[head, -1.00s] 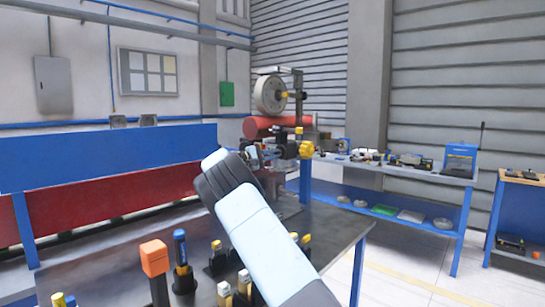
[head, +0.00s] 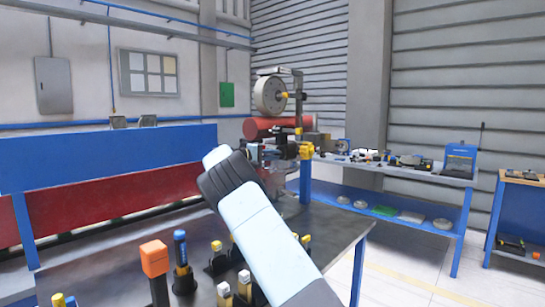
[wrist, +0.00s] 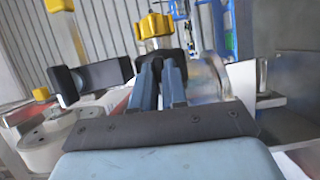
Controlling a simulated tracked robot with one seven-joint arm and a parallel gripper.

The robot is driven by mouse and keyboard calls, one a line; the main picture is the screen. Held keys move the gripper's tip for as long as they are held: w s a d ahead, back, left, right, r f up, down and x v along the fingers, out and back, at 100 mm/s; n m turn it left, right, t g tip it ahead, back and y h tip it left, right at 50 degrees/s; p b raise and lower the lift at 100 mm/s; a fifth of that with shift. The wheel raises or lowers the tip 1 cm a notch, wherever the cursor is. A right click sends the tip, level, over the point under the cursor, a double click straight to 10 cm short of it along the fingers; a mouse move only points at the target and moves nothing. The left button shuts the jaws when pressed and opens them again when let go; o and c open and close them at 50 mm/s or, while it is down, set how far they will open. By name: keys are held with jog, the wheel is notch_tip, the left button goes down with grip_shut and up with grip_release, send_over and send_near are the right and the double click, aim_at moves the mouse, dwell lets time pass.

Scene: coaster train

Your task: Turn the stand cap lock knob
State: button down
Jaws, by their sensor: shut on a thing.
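The yellow lobed lock knob (head: 306,151) is at the right end of the dark stand assembly, at the table's far end. In the wrist view the yellow knob (wrist: 153,26) shows just beyond my fingertips. My gripper (wrist: 161,62) has its two blue fingers close together, their dark tips shut on the knob. The exact contact is hidden behind the tips. In the head view my gripper (head: 290,151) reaches the knob from the left, and my pale blue forearm hides part of the stand.
A grey wheel (head: 270,95) and a red cylinder (head: 275,126) stand above and behind the knob. Upright tools, one with an orange block head (head: 155,258), stand on the near dark table (head: 335,226). A blue workbench (head: 400,172) with parts is at the right.

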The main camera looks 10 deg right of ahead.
jog(key=shift+f, duration=0.35)
jog(key=c, duration=1.4)
grip_release()
jog(key=shift+o, duration=1.2)
jog(key=shift+r, duration=0.2)
jog(key=shift+a, duration=0.1)
jog(key=v, duration=1.3)
jog(key=shift+a+f, duration=0.2)
jog(key=shift+a, duration=0.1)
